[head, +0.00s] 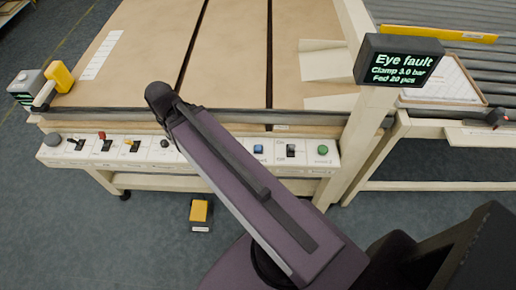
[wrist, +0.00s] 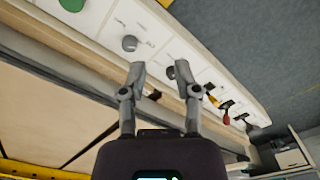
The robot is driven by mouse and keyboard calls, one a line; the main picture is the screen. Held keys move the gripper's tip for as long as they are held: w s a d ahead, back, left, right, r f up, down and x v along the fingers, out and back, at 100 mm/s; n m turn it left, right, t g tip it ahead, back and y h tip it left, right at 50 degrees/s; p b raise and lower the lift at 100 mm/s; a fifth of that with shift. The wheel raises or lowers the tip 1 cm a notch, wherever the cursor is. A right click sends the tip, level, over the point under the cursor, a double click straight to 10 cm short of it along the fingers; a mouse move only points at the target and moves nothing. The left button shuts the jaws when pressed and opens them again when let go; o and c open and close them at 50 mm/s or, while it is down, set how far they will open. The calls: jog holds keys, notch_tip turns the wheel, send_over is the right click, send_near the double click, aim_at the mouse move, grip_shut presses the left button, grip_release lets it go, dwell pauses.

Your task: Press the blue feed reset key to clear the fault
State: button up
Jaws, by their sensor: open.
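The blue key (head: 258,149) sits on the white control panel (head: 222,146) along the front of the table in the head view, between my arm and a black switch (head: 291,150). It does not show in the wrist view. The display (head: 400,67) reads "Eye fault", "Clamp 3.0 bar", "Fed 20 pcs". Whether the fingertips touch anything cannot be told.
A green button (head: 323,149) is right of the black switch. Red (head: 101,136) and yellow (head: 130,144) toggles stand on the panel's left part. My arm covers the panel's middle. A yellow-and-black box (head: 200,213) lies on the floor. Brown sheets cover the table.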

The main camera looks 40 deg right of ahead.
grip_shut()
dwell(1.0)
